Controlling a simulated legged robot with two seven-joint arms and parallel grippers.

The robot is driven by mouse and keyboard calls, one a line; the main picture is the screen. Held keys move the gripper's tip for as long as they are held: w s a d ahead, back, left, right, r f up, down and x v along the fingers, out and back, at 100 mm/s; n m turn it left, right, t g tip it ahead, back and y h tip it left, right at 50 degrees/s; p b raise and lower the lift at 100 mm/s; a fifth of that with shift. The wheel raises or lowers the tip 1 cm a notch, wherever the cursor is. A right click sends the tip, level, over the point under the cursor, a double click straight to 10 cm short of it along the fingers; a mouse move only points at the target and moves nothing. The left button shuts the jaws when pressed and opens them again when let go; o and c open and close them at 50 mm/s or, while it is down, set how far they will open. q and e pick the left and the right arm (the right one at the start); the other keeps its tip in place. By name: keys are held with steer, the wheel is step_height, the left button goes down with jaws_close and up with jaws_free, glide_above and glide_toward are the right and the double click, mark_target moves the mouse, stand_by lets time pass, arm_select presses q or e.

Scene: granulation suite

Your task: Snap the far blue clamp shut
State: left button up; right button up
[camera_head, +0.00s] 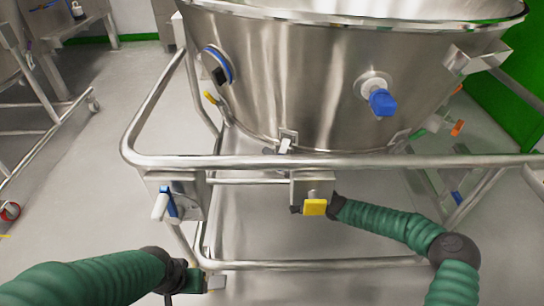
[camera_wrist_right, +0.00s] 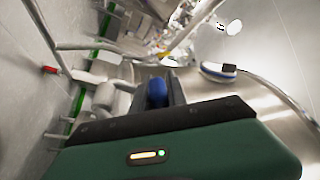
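Several blue parts show in the head view, and I cannot tell for sure which is the far clamp. One blue handle (camera_head: 383,102) sticks out from a white fitting on the vessel's front right. A blue-rimmed round fitting (camera_head: 218,66) is on its left side. A blue lever (camera_head: 169,201) is on the frame's left bracket. In the right wrist view a blue part (camera_wrist_right: 157,92) shows just beyond the green hand. My left gripper (camera_head: 195,280) is low, under the left bracket.
The steel vessel (camera_head: 300,85) sits in a tubular frame, whose front rail (camera_head: 350,161) runs between my arms and the vessel. A lower rail (camera_head: 310,264) crosses below. Another steel frame (camera_head: 38,140) stands at left. Grey floor (camera_head: 100,185) is open between them.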

steer(key=shift+d, duration=0.1)
jaws_close()
steer(key=shift+f, duration=0.1)
stand_by(0.8)
steer(key=m+h+p, duration=0.1)
steer(key=m+p, duration=0.1)
steer(key=p, duration=0.1)
steer(key=r+m+h+p, duration=0.1)
steer(key=m+p, duration=0.1)
steer(key=p, duration=0.1)
steer(key=s+r+m+p, duration=0.1)
steer(key=m+p, duration=0.1)
steer(key=p, duration=0.2)
steer(key=shift+r+h, duration=0.1)
steer(key=shift+h, duration=0.3)
